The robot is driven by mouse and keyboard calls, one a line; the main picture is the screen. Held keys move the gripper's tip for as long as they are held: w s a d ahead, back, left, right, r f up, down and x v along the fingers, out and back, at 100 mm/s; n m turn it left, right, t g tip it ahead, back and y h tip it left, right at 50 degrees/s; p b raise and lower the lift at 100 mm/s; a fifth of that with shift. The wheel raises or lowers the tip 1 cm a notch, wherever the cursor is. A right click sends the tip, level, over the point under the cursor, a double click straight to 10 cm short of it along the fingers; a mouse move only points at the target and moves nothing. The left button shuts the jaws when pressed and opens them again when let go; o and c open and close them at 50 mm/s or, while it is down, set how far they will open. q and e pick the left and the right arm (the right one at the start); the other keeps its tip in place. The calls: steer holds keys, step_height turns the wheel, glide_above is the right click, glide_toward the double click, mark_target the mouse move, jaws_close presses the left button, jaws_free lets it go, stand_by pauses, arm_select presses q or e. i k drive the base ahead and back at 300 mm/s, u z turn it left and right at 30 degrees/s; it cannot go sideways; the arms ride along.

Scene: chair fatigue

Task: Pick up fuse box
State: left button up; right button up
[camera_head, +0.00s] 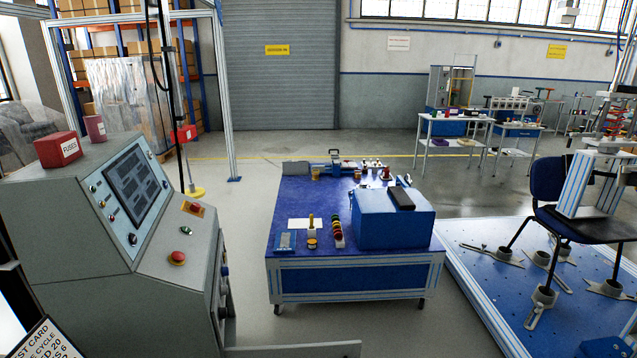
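The fuse box (58,150) is a small red box with a white label reading FUSES. It sits on the flat top of the grey control console (95,215) at the left of the head view. A dark red cylinder (95,129) stands just to its right on the same top. Neither of my grippers shows in this view, and nothing is seen touching the fuse box.
A blue workbench (350,277) with a blue case (393,222) and small tools stands in the middle. A chair (560,195) stands on a blue test platform (500,275) at right. A metal frame post (226,100) rises behind the console. Grey floor lies between console and bench.

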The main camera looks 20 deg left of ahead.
mark_target(58, 149)
steer(key=u, duration=0.7)
steer(key=i, duration=0.85)
steer(key=u, duration=0.55)
